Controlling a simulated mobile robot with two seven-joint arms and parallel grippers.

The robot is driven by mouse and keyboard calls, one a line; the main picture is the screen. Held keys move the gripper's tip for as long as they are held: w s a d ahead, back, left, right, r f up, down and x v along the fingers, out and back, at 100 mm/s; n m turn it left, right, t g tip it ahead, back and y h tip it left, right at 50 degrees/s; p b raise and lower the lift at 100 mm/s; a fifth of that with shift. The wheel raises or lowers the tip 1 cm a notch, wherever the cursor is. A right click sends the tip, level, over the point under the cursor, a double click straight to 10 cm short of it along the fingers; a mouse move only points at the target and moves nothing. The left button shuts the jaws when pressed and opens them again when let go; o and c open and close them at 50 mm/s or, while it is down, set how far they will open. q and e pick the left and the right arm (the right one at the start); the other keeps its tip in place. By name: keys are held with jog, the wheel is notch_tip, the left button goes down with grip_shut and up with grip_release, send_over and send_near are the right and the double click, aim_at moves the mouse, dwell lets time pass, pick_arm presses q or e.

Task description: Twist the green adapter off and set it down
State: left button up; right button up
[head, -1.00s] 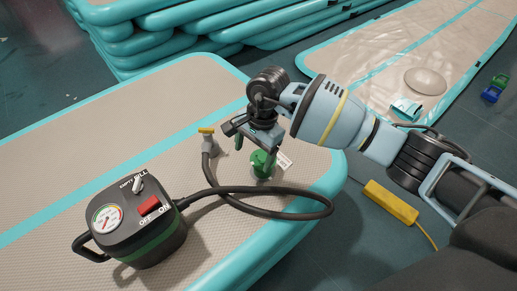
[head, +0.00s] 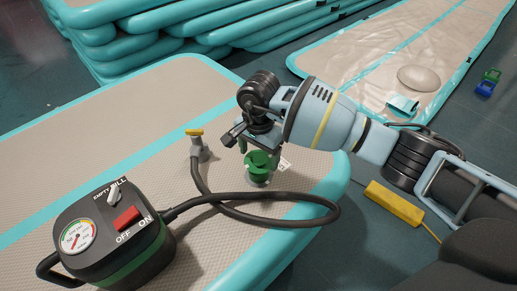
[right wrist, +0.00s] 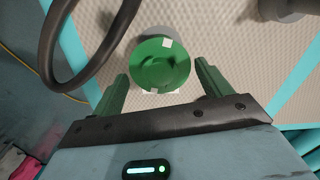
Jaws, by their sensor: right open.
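The green adapter (head: 261,168) stands upright on the beige track, near its right edge, with a small white tag beside it. The right wrist view shows the adapter (right wrist: 160,68) from above as a round green disc, with a grey round part partly hidden behind it. My right gripper (head: 258,146) is open just above the adapter. In the right wrist view its green fingers (right wrist: 162,78) lie on either side of the adapter, with gaps visible. Whether the fingertips reach down to its height is unclear. My left gripper is out of view.
A black pump (head: 118,232) with a gauge and red switch stands at the lower left. Its dark hose (head: 285,222) loops around in front of the adapter to a yellow-topped fitting (head: 196,144). A yellow box (head: 394,203) lies on the floor at right. Stacked tracks (head: 150,30) are behind.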

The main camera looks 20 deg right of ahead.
aim_at(259, 167)
notch_tip(259, 167, down, 6)
jog(key=shift+r+b, duration=0.1)
jog(key=shift+b, duration=0.8)
jog(key=c, duration=1)
jog(key=shift+o, duration=0.2)
jog(key=shift+r+m+p, duration=0.1)
jog(key=shift+m+p, duration=0.55)
jog(key=shift+m, duration=0.55)
jog(key=shift+m+p, duration=0.45)
jog(key=shift+m, duration=0.95)
